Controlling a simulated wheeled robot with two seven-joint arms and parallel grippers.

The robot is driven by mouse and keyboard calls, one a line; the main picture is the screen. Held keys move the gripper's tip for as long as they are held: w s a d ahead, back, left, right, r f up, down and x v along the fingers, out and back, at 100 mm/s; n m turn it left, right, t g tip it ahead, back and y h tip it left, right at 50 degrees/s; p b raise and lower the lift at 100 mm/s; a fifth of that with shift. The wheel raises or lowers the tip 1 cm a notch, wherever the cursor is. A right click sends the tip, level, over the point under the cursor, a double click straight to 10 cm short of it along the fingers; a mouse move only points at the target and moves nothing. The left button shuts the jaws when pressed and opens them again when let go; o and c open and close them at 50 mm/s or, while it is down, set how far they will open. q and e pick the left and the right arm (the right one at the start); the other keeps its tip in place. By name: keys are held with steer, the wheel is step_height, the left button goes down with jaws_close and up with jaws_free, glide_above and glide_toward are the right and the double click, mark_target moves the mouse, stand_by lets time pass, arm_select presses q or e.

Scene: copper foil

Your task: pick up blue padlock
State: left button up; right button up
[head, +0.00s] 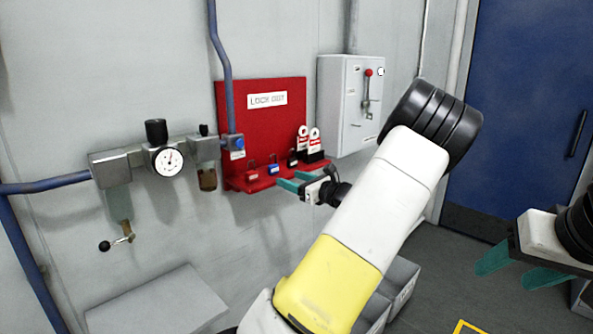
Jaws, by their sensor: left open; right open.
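The blue padlock (273,169) rests on the ledge of a red lockout board (226,115) on the wall. A red padlock (251,174) is to its left and a black padlock (292,160) to its right. My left gripper (287,179) is open, its teal fingers pointing left. Its fingertips show just right of and slightly below the blue padlock; I cannot tell the exact gap in depth. My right gripper (508,270) is open and empty at the lower right, far from the board.
Red-and-white tags (314,142) stand at the ledge's right end. A grey switch box (340,105) hangs right of the board. A pressure gauge (168,162) and pipework are on the left. A grey box top (155,303) is below. A blue door (520,110) is at right.

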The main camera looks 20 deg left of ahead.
mark_target(275, 170)
arm_select(q)
steer(key=shift+m, duration=0.3)
steer(key=x, duration=0.7)
steer(key=shift+w+a+r, duration=0.2)
steer(key=shift+w+a, duration=0.05)
steer(key=shift+w, duration=0.25)
jaws_close()
